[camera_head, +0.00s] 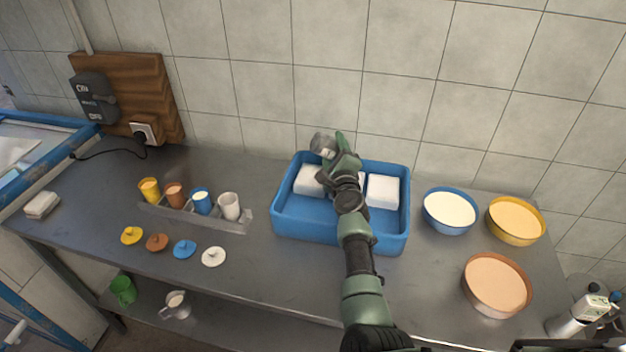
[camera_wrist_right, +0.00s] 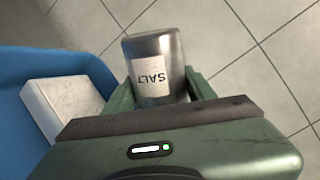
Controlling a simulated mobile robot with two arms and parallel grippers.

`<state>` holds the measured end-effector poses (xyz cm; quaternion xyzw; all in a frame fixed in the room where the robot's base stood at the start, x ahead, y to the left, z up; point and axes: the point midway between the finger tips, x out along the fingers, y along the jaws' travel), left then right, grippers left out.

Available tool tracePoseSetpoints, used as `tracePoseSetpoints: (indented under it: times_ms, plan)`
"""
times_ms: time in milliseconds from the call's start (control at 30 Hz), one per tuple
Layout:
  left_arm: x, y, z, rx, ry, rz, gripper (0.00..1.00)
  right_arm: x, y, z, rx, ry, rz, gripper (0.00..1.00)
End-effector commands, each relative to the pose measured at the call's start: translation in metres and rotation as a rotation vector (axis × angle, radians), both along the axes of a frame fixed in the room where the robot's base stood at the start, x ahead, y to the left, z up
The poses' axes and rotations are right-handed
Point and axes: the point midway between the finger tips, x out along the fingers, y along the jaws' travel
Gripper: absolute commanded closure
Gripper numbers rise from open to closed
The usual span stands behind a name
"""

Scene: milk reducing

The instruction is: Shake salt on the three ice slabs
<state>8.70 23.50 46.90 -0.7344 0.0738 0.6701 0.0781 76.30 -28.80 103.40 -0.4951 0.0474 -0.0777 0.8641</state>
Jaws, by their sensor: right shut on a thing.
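My right gripper (camera_wrist_right: 160,95) is shut on a metal salt shaker (camera_wrist_right: 152,50) with a white "SALT" label, which reads upside down in the right wrist view. In the head view the shaker (camera_head: 322,144) is above the back of the blue tub (camera_head: 300,222), tilted over. White ice slabs lie in the tub: a left slab (camera_head: 307,180) near the shaker, and a right slab (camera_head: 383,191). Between them only a sliver of white shows behind my arm. One slab (camera_wrist_right: 60,108) shows in the right wrist view. My left gripper is not in view.
Right of the tub stand a blue bowl (camera_head: 450,211), a yellow bowl (camera_head: 516,221) and a brown bowl (camera_head: 497,285). Left are several cups in a metal rack (camera_head: 195,217), with several coloured lids in front. A tiled wall closes off the back.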

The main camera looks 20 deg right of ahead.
Motion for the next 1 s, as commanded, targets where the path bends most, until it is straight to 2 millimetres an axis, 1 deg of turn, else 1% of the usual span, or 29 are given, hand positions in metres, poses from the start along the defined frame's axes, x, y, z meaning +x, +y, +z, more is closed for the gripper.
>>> tracePoseSetpoints:
  times_ms: [200,533,1000]
  plan:
    - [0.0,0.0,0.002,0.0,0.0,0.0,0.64,-0.003,-0.007,0.003,-0.002,-0.004,-0.003,0.97]
    - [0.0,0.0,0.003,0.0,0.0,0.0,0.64,-0.003,-0.008,0.004,-0.019,-0.002,-0.004,0.97]
    - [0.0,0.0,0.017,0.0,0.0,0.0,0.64,-0.003,-0.009,0.013,-0.431,0.075,-0.004,0.97]
